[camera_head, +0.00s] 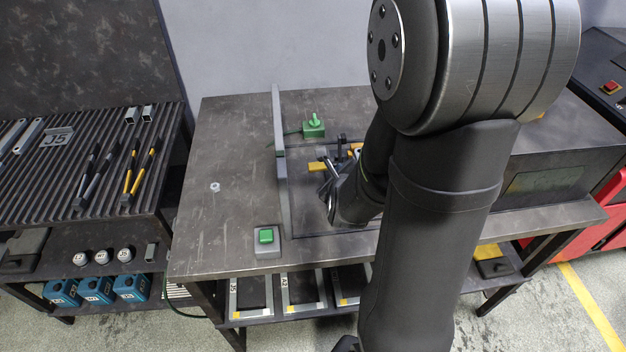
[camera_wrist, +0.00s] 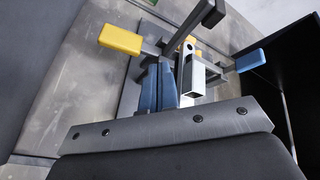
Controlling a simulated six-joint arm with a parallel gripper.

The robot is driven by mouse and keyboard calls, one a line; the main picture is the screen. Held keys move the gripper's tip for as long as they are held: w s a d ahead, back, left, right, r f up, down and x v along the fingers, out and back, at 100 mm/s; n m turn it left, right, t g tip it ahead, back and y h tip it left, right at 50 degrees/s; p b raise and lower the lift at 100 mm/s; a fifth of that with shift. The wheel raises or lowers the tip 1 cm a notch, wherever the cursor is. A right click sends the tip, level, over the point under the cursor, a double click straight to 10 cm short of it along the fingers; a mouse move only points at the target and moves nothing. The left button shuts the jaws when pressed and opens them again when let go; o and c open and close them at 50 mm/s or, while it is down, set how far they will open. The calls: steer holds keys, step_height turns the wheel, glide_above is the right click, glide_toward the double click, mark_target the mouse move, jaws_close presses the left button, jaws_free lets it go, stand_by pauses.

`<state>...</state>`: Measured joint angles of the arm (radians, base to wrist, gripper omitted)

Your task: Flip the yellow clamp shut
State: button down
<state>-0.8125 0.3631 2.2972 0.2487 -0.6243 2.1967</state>
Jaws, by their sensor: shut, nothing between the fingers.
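The yellow clamp's handle grip (camera_wrist: 120,40) sticks out to the left of the fixture in the wrist view. It also shows in the head view (camera_head: 317,167) beside my wrist. Its metal lever runs from the grip towards a dark upright post. My gripper (camera_wrist: 158,85) is shut and empty, its fingers side by side below and right of the yellow grip, with no clear contact. In the head view my arm and wrist hide much of the fixture. A light metal square-section piece (camera_wrist: 195,82) stands just right of the fingers.
A blue-gripped handle (camera_wrist: 250,60) sticks out on the right of the fixture. On the bench are a green clamp-like switch (camera_head: 313,127), a green button box (camera_head: 267,240) and a nut (camera_head: 215,187). A grey upright panel (camera_head: 279,120) stands left of the fixture. The bench's left side is mostly clear.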

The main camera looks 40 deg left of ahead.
steer(key=s+m, duration=0.2)
steer(key=s, duration=0.1)
steer(key=s+m+y, duration=0.1)
steer(key=s+m, duration=0.1)
steer(key=s+f+m+y, duration=0.1)
steer(key=s+m, duration=0.2)
steer(key=shift+s+d+f+t, duration=0.1)
steer(key=shift+s+d+t, duration=0.15)
steer(key=shift+s+t, duration=0.05)
steer(key=shift+s+f, duration=0.1)
steer(key=shift+s, duration=0.4)
steer(key=shift+w+a, duration=0.1)
steer(key=x, duration=0.9)
steer(key=shift+w+a+f, duration=0.2)
steer(key=shift+a, duration=0.1)
